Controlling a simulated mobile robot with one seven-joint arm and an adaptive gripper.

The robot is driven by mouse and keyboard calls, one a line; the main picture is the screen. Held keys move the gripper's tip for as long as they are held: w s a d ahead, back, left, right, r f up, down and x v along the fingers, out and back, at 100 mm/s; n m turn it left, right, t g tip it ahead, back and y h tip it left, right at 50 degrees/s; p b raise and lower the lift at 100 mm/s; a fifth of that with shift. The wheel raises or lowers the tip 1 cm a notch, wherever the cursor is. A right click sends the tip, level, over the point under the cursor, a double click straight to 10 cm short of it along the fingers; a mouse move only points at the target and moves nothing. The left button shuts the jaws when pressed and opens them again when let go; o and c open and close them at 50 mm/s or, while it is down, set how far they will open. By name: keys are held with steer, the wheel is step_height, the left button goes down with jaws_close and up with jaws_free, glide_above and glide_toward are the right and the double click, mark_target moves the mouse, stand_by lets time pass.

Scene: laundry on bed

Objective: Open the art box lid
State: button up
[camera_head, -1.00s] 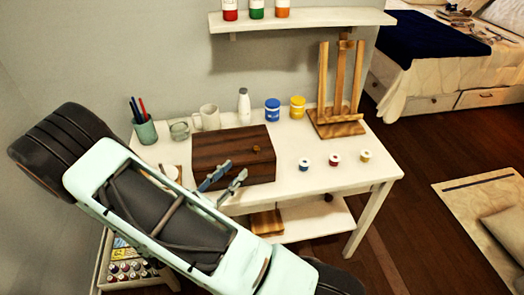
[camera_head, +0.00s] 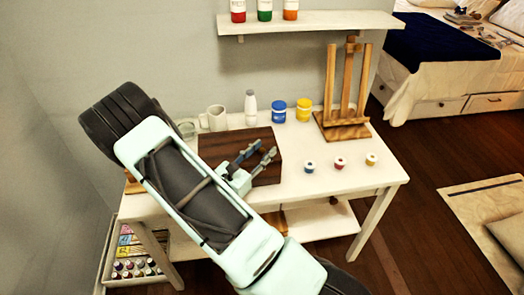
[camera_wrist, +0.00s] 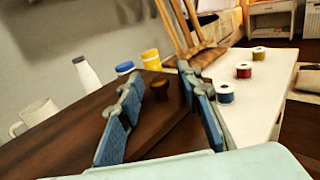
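The art box (camera_head: 215,147) is a dark brown wooden box on the white table, and its lid looks shut. A small round brown knob (camera_wrist: 160,88) on the box shows in the wrist view. My gripper (camera_head: 258,150) is over the box in the head view and hides part of it, including the knob. In the wrist view my gripper (camera_wrist: 160,78) is open, with one blue-padded finger on each side of the knob in the picture. I cannot tell whether the fingers touch the knob or the lid.
A white mug (camera_head: 214,119), a white bottle (camera_head: 250,108), a blue jar (camera_head: 279,111) and a yellow jar (camera_head: 304,110) stand behind the box. A wooden easel (camera_head: 342,120) stands at the right. Small paint pots (camera_head: 340,163) sit on the table. A shelf (camera_head: 310,21) hangs above.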

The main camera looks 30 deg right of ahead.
jaws_close()
steer(key=shift+r, duration=0.15)
stand_by(0.4)
